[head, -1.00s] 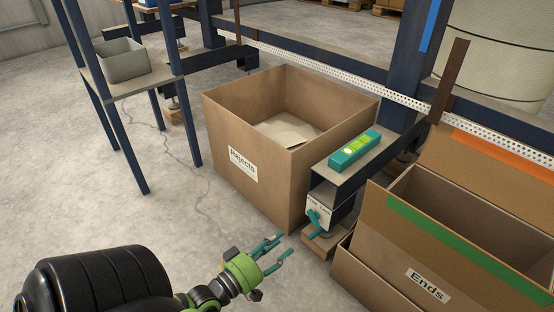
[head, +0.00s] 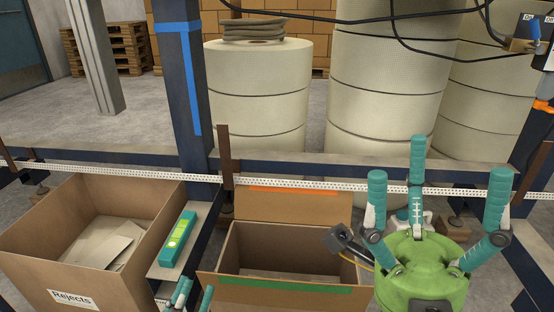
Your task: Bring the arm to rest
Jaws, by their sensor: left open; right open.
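My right gripper (head: 435,178) stands large at the right of the head view, a green body with three teal fingers pointing up and spread apart. It is open and empty, in front of the white perforated rail and the large pale rolls. My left gripper (head: 195,292) shows only as teal fingertips at the bottom edge, below the small shelf and left of the Ends box. Its fingers are apart with nothing seen between them; the rest of it is out of frame.
The Rejects box (head: 35,265) with flat sheets inside is at the left. A teal device (head: 179,238) lies on a small shelf (head: 160,272) beside it. An open cardboard box (head: 285,284) with a green strip stands in the middle. The rail (head: 110,172) crosses behind; large rolls (head: 258,92) stand beyond.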

